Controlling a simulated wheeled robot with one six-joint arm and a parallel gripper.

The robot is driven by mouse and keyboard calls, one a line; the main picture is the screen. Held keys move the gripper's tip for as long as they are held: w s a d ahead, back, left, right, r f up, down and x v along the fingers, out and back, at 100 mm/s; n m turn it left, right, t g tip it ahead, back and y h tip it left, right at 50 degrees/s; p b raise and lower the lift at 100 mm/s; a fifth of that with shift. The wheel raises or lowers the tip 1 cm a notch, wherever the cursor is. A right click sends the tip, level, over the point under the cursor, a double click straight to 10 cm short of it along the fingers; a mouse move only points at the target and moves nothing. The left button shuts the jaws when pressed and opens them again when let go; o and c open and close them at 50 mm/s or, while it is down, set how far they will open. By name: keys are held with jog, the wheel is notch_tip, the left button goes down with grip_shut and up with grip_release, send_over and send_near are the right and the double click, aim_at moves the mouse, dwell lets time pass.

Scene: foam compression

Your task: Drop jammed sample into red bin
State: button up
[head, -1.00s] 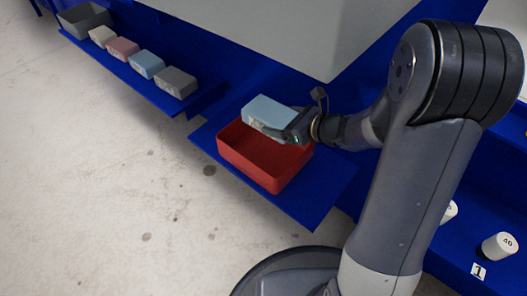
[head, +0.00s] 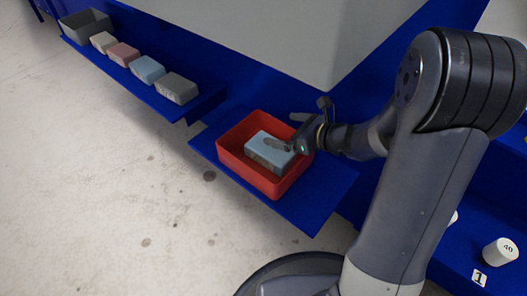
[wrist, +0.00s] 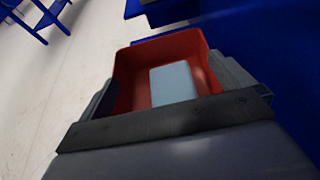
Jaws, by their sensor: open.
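The light blue foam sample (head: 268,150) lies inside the red bin (head: 232,165), below the rim. In the wrist view the blue sample (wrist: 173,84) rests in the right part of the red bin (wrist: 125,85), with bare bin floor to its left. My gripper (head: 288,131) is open and empty above the right side of the bin. One finger overlaps the sample in the head view; I cannot tell whether it touches. In the wrist view the fingers stand apart on both sides of the bin's image.
A blue shelf (head: 310,207) carries the red bin. Another blue shelf (head: 120,80) at the upper left holds a grey bin (head: 85,27) and several foam blocks (head: 147,69). A white weight marked 40 (head: 499,252) stands at the lower right. A large grey box-shaped body hangs above.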

jog(key=p+v, duration=0.3)
jog(key=v, duration=0.6)
jog(key=shift+f, duration=0.1)
jog(key=b+x, duration=0.4)
jog(key=x, duration=0.6)
jog(key=shift+w+a+r+p, duration=0.1)
jog(key=shift+a+r+p, duration=0.05)
jog(key=shift+r+p, duration=1)
jog(key=shift+w+a+r+p, duration=0.1)
jog(key=shift+a+r+p, duration=0.1)
jog(key=shift+r+p, duration=0.9)
jog(key=shift+r+b, duration=0.2)
jog(key=shift+b, duration=0.1)
